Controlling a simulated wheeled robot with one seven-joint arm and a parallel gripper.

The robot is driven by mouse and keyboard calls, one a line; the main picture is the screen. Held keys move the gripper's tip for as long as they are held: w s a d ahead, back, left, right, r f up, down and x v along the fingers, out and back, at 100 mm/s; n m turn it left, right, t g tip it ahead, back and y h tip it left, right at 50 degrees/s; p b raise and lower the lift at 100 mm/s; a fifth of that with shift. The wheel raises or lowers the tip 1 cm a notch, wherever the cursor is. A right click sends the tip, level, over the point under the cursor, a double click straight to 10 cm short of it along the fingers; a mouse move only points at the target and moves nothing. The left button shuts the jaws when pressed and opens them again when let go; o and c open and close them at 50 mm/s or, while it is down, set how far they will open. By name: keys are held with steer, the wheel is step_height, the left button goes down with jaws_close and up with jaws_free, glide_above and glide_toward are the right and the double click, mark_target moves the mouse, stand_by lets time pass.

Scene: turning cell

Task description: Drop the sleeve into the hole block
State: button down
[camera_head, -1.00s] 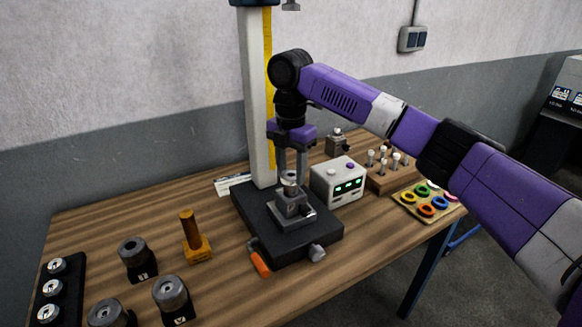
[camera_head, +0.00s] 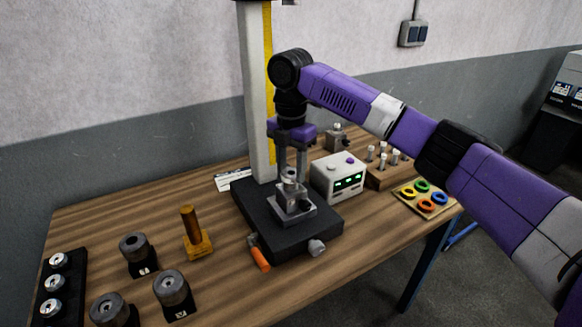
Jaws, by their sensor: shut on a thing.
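My gripper (camera_head: 291,176) points straight down over the black base of the column stand. Its two fingers are closed around a small grey metal ring-like piece (camera_head: 290,174), which seems to be the sleeve. Directly below it is a grey metal block (camera_head: 294,207) on a plate on the stand's base. I cannot tell whether the sleeve touches this block or stays just above it. The block's top is hidden by the fingers and the sleeve, so I cannot see a hole in it or be sure it is the hole block.
The stand base (camera_head: 322,233) has an orange handle (camera_head: 260,259) in front. A display box (camera_head: 339,178) stands close on the right, with a peg rack and a ring tray (camera_head: 408,200) beyond. An orange-brown post (camera_head: 189,222) and several dark cylinders (camera_head: 173,287) stand left.

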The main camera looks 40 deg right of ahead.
steer(key=shift+f+b, duration=0.3)
steer(key=shift+f, duration=0.9)
stand_by(0.8)
steer(key=c, duration=0.7)
jaws_free()
step_height(320, 180, up, 8)
steer(key=shift+f+b, duration=0.1)
steer(key=shift+b, duration=0.45)
steer(key=shift+s, duration=0.1)
